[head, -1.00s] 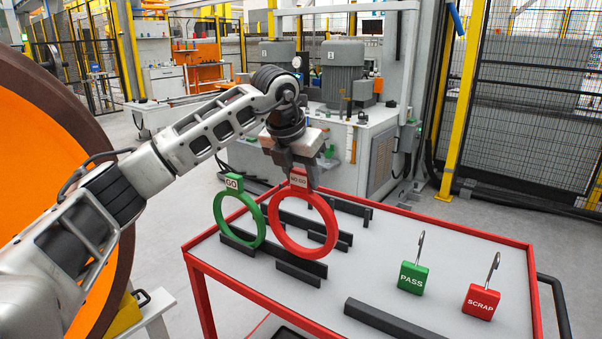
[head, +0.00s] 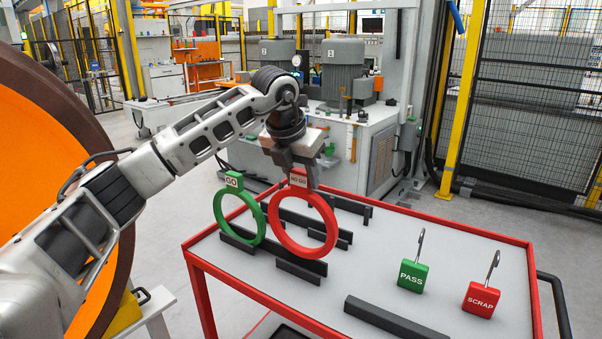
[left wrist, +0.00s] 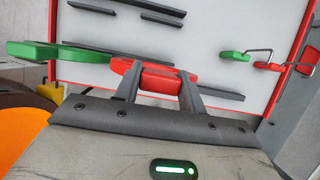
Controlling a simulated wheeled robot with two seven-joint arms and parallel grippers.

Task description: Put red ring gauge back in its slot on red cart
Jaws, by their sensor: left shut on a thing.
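The red ring gauge (head: 333,233), with a NO-GO tag at its top, stands upright over the black slot strips on the cart. The red-rimmed cart (head: 466,234) has a grey top. My left gripper (head: 298,178) is shut on the ring's tag block from above. In the left wrist view the two fingers (left wrist: 158,88) clasp the red block. The ring's lower edge is at or close to the strips (head: 300,262); I cannot tell whether it is fully seated. My right gripper is not in view.
The green GO ring gauge (head: 219,213) stands upright just left of the red ring. The green PASS padlock (head: 412,276) and red SCRAP padlock (head: 480,298) stand at the right. A bare black strip (head: 392,320) lies at the front. A large orange-faced wheel (head: 40,170) is at the left.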

